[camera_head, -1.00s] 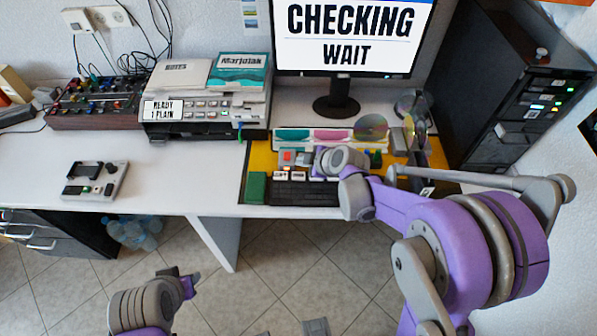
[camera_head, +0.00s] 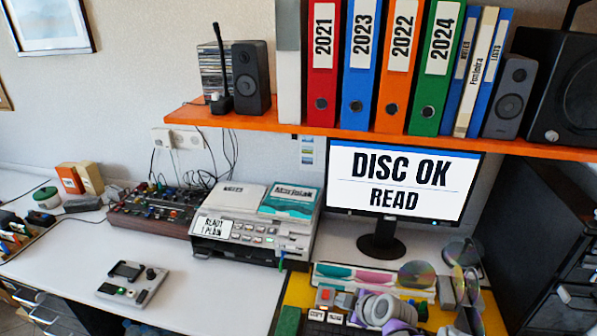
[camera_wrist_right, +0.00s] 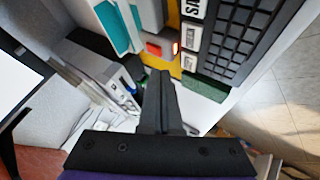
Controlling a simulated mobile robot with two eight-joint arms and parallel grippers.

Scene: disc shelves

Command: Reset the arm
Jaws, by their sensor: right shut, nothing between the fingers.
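My right arm's grey and purple wrist (camera_head: 385,310) is at the bottom of the head view, over the front of the yellow mat. The right wrist view shows the right gripper (camera_wrist_right: 160,75) with its two dark fingers together and nothing between them. The fingers point toward a red button block (camera_wrist_right: 155,48) beside the black keyboard (camera_wrist_right: 240,40); contact cannot be told. My left gripper is out of view. The monitor (camera_head: 400,185) reads "DISC OK READ".
The printer (camera_head: 245,235) stands left of the monitor, with a mixer (camera_head: 155,210) farther left. Discs (camera_head: 417,274) stand right of the monitor foot. An orange shelf (camera_head: 350,133) with binders and speakers is above. The white desk (camera_head: 215,300) is clear in front of the printer.

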